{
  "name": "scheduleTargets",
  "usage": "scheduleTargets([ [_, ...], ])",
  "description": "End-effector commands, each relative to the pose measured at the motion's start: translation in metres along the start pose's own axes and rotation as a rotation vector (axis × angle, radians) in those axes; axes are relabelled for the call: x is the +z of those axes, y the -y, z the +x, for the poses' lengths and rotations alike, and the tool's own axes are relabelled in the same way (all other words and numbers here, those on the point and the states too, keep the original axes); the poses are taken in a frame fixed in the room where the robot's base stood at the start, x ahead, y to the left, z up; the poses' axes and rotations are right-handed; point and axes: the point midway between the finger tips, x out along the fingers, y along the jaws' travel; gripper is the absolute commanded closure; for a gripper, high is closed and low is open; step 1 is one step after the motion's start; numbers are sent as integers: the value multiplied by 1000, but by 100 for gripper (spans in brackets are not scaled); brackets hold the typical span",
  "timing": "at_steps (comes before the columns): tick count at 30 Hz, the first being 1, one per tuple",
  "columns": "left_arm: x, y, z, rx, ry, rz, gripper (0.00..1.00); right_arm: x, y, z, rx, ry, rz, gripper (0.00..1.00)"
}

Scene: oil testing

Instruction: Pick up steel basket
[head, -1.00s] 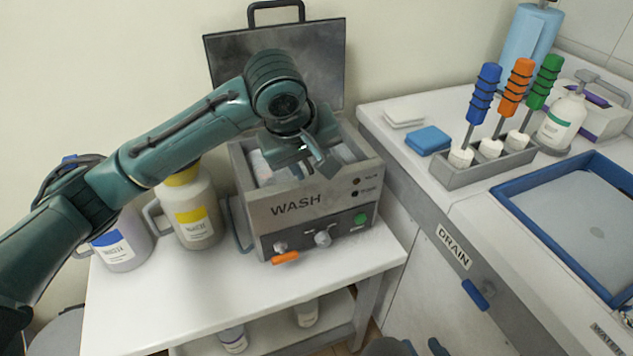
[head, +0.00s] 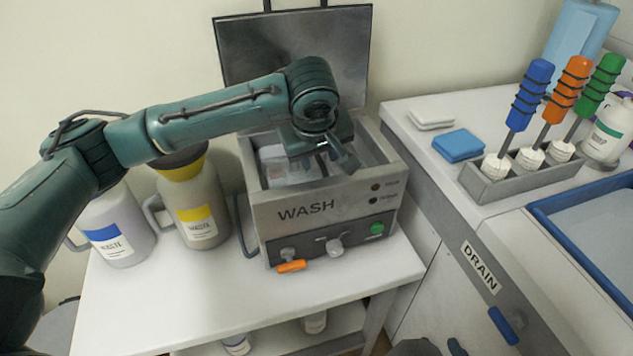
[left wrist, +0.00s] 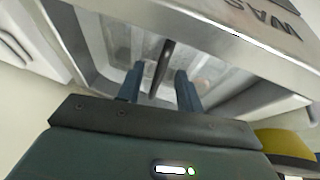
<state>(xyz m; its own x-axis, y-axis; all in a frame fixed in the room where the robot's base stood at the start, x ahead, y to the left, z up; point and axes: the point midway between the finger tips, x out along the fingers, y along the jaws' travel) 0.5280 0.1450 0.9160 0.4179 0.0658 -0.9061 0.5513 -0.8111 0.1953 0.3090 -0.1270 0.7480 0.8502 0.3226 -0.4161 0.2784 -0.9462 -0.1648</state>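The steel basket (left wrist: 118,45) sits inside the open tank of the grey WASH machine (head: 305,208). In the head view its near part is largely hidden by the tank's front wall and my left arm. My left gripper (head: 335,158) reaches down over the tank from the left. In the left wrist view, its two fingers (left wrist: 160,88) are apart, with a dark upright bar, seemingly the basket's handle (left wrist: 164,62), between them. I see a gap on each side of the bar. Dark parts, seemingly my right gripper (head: 445,348), barely show at the bottom edge.
The machine's raised lid (head: 295,50) stands behind the tank. Two waste jugs, blue-labelled (head: 118,230) and yellow-labelled (head: 190,205), stand left on the white cart (head: 165,310). At right, a counter holds a blue cloth (head: 459,145), a tool rack (head: 500,185) and a blue-rimmed drain tray (head: 570,225).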

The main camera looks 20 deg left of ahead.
Motion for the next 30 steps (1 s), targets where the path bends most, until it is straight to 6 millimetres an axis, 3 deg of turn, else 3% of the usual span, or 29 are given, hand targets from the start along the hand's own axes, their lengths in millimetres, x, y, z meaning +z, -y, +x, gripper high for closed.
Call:
scheduleTargets([
  [7,-3,0,36,-1,-1,0,64,1,-3,0,5,-9,-7,64],
  [17,-3,0,42,0,0,1,65,1,-2,-4,7,-10,-5,64],
  [30,-3,0,42,0,0,0,100,2,-3,-2,7,-7,-5,64],
])
